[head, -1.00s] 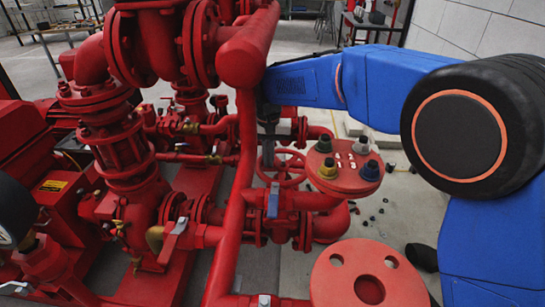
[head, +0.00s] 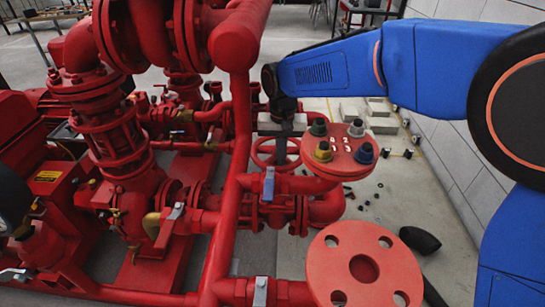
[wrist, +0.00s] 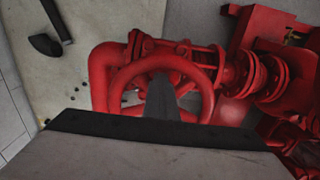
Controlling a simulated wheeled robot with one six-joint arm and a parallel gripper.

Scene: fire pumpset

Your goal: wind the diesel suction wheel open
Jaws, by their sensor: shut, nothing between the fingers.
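The red handwheel (head: 262,149) lies roughly flat behind the four-post red flange in the head view. Part of it is hidden by my gripper and the pipework. It fills the middle of the wrist view, with its rim (wrist: 207,92) and hub showing. My gripper (head: 281,158) points down over the wheel. Its fingers are shut together and show as one dark wedge (wrist: 162,82) in the wrist view. The wedge overlaps the near rim and reaches toward the hub. I cannot tell whether it touches the wheel.
A red flange with capped posts (head: 340,160) stands right beside the wheel. A larger open red flange (head: 364,268) and a blue-handled valve (head: 268,186) are nearer. A thick vertical red pipe (head: 236,140) stands to the left.

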